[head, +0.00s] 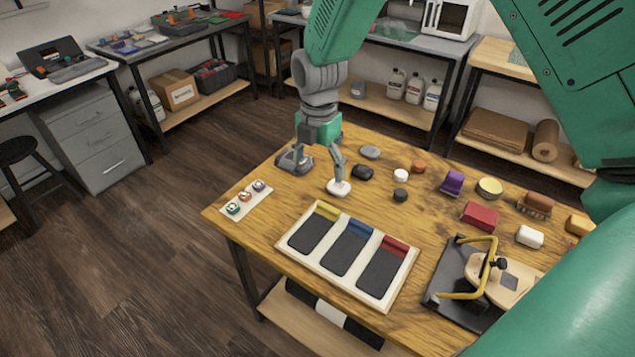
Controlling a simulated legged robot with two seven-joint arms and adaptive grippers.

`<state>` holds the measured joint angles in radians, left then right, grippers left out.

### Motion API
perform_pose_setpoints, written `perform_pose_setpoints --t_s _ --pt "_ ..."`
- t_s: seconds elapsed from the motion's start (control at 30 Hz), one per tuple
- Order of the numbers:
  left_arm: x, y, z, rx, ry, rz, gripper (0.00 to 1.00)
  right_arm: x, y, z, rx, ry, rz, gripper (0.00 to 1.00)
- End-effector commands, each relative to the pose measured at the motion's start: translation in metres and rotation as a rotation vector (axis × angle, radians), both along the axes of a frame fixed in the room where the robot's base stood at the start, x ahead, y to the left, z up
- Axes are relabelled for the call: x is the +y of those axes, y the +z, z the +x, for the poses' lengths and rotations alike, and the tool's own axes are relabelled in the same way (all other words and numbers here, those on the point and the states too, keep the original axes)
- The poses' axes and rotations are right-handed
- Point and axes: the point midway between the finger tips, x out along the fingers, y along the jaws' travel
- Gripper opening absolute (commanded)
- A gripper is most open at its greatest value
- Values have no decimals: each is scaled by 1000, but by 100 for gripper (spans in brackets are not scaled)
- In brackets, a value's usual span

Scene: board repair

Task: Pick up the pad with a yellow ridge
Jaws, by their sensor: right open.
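A cream tray (283,244) lies near the front edge of the wooden table and holds three dark pads side by side. The pad with a yellow ridge (312,233) is the leftmost; its ridge is at the far end. Beside it are a pad with a blue ridge (347,253) and a pad with a red ridge (381,274). My right gripper (316,175) points down behind the tray, fingers spread apart and with nothing seen between them. It is apart from the yellow-ridged pad. My left gripper is out of view.
A white strip with small coloured round pieces (247,200) lies left of the tray. Stones, brushes and blocks, including a red block (480,215), lie at the back and right. A black base with a yellow-handled clamp (492,268) stands at the right.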

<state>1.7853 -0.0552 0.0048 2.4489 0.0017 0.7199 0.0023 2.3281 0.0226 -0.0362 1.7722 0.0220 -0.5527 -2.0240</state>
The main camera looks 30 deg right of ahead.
Motion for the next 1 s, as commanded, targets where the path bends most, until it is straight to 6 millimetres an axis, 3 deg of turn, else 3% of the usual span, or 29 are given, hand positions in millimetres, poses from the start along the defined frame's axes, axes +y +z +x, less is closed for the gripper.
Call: perform_pose_setpoints --t_s 0.2,0.3,0.33,0.43,0.8,1.0 --pt "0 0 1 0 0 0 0 0 31 1 -1 -1 1 80" --pt "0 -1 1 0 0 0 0 -1 35 1 1 -16 1 45" --pt "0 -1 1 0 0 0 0 -2 35 1 2 -32 0 40" --pt "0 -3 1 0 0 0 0 -5 29 2 4 -150 2 40" --pt "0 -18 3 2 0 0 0 -32 -17 10 8 -1072 -1 40" --pt "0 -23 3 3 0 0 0 -44 -33 14 4 -1443 0 40"
